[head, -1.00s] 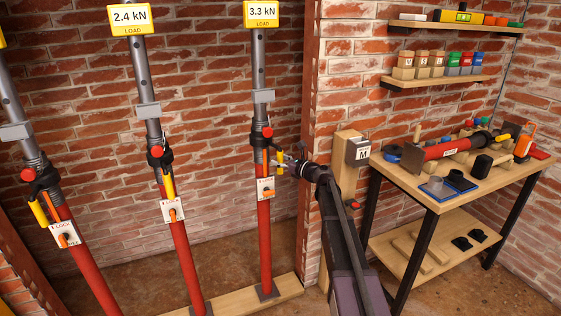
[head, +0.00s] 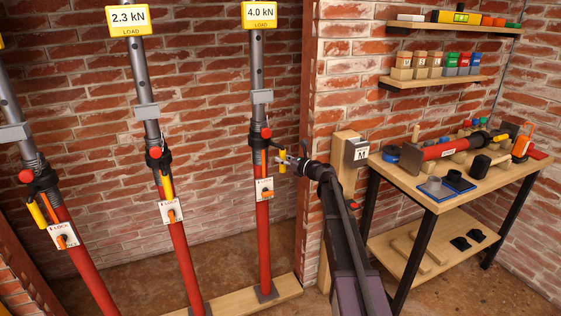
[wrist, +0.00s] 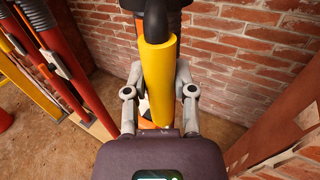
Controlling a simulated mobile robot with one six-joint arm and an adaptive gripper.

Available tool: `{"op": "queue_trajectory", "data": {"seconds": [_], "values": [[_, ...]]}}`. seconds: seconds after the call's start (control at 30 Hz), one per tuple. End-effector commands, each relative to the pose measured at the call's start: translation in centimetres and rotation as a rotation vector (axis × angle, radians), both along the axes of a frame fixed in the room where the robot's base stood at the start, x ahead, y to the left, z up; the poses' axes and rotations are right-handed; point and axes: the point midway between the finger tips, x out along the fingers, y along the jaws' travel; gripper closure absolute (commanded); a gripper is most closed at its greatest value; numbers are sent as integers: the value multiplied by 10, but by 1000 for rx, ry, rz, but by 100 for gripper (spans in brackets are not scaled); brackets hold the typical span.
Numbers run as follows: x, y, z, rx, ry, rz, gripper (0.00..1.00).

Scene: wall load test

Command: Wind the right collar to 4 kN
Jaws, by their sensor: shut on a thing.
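The right prop (head: 263,235) is a red tube standing on a timber sill, with a grey upper tube. Its load display (head: 259,15) reads 4.0 kN. Its black collar (head: 261,143) has a red knob (head: 266,132) and a yellow handle (head: 283,160). My gripper (head: 286,161) is at that handle, on the right side of the prop. In the wrist view the yellow handle (wrist: 158,70) stands between my gripper's fingers (wrist: 160,95), which are shut on it. The contact at the fingertips is partly hidden behind the handle. A white lock plate with an orange lever (head: 265,190) sits below the collar.
The middle prop's display (head: 129,20) reads 2.3 kN; another prop (head: 85,260) leans at the left. A workbench (head: 440,195) is further right.

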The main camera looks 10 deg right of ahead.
Motion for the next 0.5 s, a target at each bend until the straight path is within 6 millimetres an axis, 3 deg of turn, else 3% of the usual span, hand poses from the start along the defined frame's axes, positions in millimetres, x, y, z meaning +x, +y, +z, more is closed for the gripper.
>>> {"op": "queue_trajectory", "data": {"seconds": [0.13, 0.17, 0.27, 0.5], "values": [[1, -1, 0, 0, 0, -3, 100], [1, -1, 0, 0, 0, -3, 63], [1, 0, 0, 0, 0, -3, 33], [0, 0, 0, 0, 0, -1, 30]]}}
